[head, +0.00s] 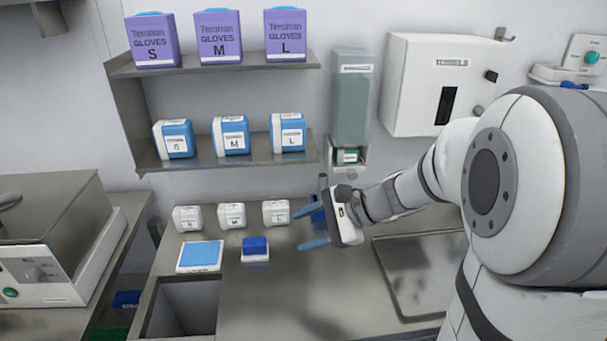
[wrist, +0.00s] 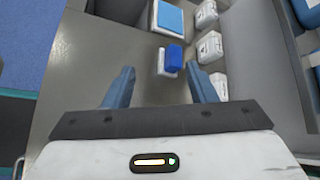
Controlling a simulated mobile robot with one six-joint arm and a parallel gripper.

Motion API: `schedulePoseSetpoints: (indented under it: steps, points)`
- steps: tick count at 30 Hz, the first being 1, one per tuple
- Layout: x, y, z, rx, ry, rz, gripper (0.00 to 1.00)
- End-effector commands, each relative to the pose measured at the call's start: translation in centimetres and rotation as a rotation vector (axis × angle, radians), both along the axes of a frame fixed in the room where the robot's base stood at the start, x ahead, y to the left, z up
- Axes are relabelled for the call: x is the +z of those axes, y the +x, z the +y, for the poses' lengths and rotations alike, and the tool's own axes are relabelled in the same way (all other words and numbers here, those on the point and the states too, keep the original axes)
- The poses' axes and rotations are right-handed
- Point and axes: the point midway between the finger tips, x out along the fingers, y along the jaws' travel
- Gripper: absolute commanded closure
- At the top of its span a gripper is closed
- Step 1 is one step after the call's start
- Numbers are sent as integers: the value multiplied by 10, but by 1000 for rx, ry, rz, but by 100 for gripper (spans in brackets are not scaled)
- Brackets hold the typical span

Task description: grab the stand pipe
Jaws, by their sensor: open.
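My gripper (head: 299,230) is open and empty above the steel counter, its two blue fingers pointing left. It also shows at the bottom of the wrist view (wrist: 160,72). I cannot clearly make out a stand pipe in either view. A small blue block on a white base (head: 255,247) stands on the counter to the left of my fingertips. In the wrist view this blue block (wrist: 174,58) lies beyond the fingertips, apart from them. Another dark blue item (head: 318,213) is partly hidden behind my gripper.
Several small white boxes (head: 232,216) line the back of the counter. A blue-topped white pad (head: 200,256) lies left, above a rectangular opening (head: 182,308). Shelves with glove boxes (head: 218,36) and a green dispenser (head: 350,100) hang behind.

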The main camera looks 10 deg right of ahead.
Motion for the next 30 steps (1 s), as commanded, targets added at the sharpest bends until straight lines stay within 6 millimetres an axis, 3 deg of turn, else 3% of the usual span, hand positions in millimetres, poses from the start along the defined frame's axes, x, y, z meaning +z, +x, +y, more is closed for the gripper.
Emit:
schedulePoseSetpoints:
  steps: [1,6,10,15,18,30]
  points:
    - [-21,26,-9,-103,112,50,49]
    - [-45,105,-53,-431,479,154,49]
    - [-63,145,-94,-613,681,188,49]
    - [-75,169,-126,-732,818,197,49]
    - [-76,177,-128,-751,841,199,49]
    - [-75,210,-99,-747,839,200,49]
